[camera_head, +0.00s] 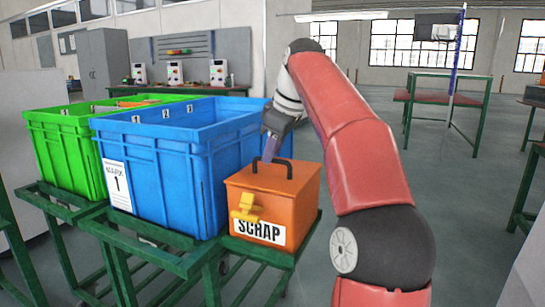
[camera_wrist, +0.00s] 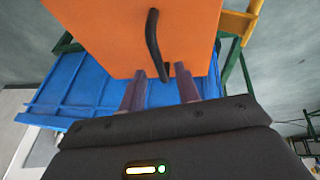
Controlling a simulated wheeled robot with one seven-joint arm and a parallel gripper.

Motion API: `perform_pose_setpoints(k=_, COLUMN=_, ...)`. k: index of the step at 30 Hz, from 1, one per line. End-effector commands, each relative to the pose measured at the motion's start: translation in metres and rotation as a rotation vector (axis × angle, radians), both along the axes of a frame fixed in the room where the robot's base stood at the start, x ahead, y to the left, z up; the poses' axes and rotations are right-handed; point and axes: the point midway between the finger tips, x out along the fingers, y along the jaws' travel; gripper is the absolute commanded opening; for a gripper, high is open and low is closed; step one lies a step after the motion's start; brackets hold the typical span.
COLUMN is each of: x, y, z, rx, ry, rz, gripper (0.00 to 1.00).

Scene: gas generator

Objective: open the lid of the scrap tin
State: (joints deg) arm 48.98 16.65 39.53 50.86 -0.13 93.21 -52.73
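The orange scrap tin (camera_head: 280,213) stands on a green stand, with a white SCRAP label and a yellow latch (camera_head: 244,208) on its front. Its lid (camera_head: 270,181) looks shut and carries a black arched handle (camera_head: 286,163). In the wrist view the handle (camera_wrist: 153,40) runs over the orange top toward my fingers. My gripper (camera_head: 269,152) points down at the left part of the handle. In the wrist view my gripper (camera_wrist: 161,72) has its two fingers apart, with the handle's near end between them. Whether a finger touches the handle is unclear.
A blue crate (camera_head: 170,150) stands close to the left of the tin, its rim near my gripper. A green crate (camera_head: 60,150) stands farther left. The green stand (camera_head: 265,250) is barely wider than the tin. Open floor (camera_head: 460,220) lies to the right.

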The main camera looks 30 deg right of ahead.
Motion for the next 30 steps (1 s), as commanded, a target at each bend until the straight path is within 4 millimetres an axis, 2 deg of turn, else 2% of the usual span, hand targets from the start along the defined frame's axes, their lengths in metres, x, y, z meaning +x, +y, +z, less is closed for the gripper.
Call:
perform_pose_setpoints(k=3, x=0.0027, y=0.0007, z=-0.0074, rx=0.0, ry=0.001, rz=-0.001, gripper=0.32)
perform_pose_setpoints(k=11, x=0.0036, y=0.001, z=-0.0077, rx=0.0, ry=0.0, rz=-0.001, gripper=0.32)
perform_pose_setpoints(k=19, x=0.0036, y=0.001, z=-0.0076, rx=0.0, ry=0.0, rz=-0.001, gripper=0.0)
perform_pose_setpoints(k=30, x=0.0034, y=0.0021, z=-0.0062, rx=0.0, ry=0.0, rz=-0.001, gripper=0.0)
